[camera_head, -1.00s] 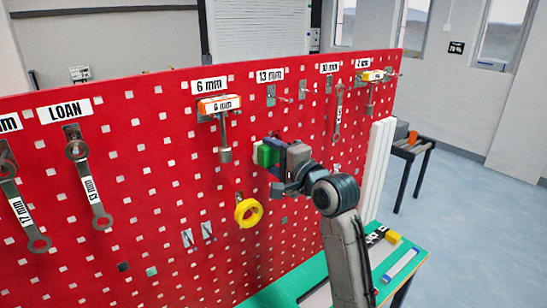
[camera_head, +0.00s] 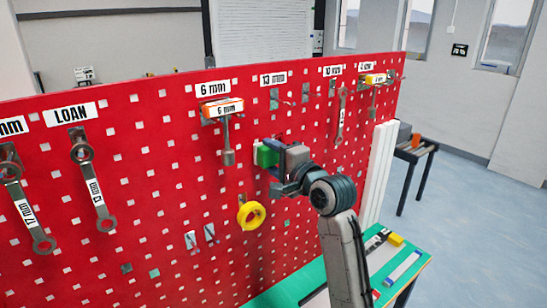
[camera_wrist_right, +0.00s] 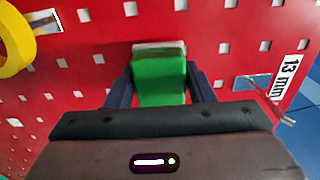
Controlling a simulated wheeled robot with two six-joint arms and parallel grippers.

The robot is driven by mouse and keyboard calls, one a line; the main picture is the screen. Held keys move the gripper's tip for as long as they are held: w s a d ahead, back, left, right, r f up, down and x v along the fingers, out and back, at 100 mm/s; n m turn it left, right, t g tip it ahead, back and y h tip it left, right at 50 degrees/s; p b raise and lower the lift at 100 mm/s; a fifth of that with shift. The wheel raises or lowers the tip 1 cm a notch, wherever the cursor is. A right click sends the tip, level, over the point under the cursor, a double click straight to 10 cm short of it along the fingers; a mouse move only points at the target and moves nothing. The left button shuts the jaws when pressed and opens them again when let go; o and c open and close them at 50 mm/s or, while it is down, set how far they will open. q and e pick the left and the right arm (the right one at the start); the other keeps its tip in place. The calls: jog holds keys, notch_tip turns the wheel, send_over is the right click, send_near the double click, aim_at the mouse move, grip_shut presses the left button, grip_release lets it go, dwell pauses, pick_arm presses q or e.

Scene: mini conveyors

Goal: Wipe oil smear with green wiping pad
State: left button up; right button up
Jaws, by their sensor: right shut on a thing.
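The green wiping pad (camera_head: 267,154) is held in front of the red pegboard (camera_head: 160,190), below the "13 mm" label. My right gripper (camera_head: 277,156) is shut on it. In the right wrist view the pad (camera_wrist_right: 160,80) sits between the two dark fingers, its pale grey far edge at the board's face; I cannot tell if it touches. I see no oil smear; the pad and gripper hide the board behind them. My left gripper is not in view.
A yellow ring (camera_head: 251,215) hangs on the board below left of the pad. A hanging tool (camera_head: 227,140) under the "6 mm" label is close to the left. Several spanners (camera_head: 93,186) hang further off. A green bench top (camera_head: 310,278) lies below.

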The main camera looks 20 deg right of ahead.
jog(key=shift+w+a, duration=0.1)
jog(key=shift+w, duration=0.2)
